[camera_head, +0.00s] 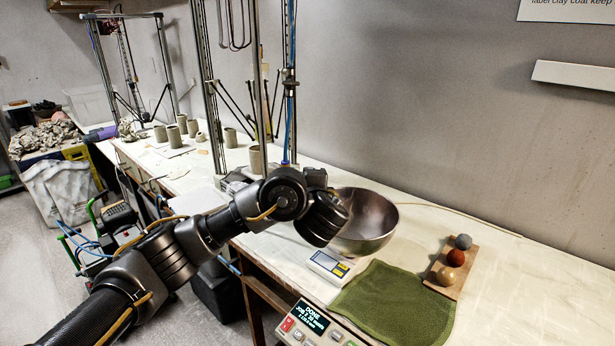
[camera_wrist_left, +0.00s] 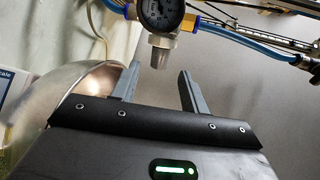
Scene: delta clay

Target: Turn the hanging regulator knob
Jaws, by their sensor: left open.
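The hanging regulator shows in the left wrist view as a round dark pressure gauge (camera_wrist_left: 161,12) with brass and blue fittings beside it. Its grey metal knob (camera_wrist_left: 160,50) hangs below the gauge. My left gripper (camera_wrist_left: 158,78) is open, with one grey finger to each side of the knob's lower end. There are visible gaps between the knob and both fingers, and nothing is held. In the head view my left arm reaches in from the left, and its gripper is hidden behind the wrist. My right gripper is in neither view.
A metal bowl (camera_head: 366,222) stands close beside my wrist, near a small scale (camera_head: 328,265). A green cloth (camera_head: 395,304) and a wooden board with balls (camera_head: 459,259) lie to the right. Tall printer posts (camera_head: 209,85) rise behind my arm. Blue tubing (camera_wrist_left: 240,38) runs from the regulator.

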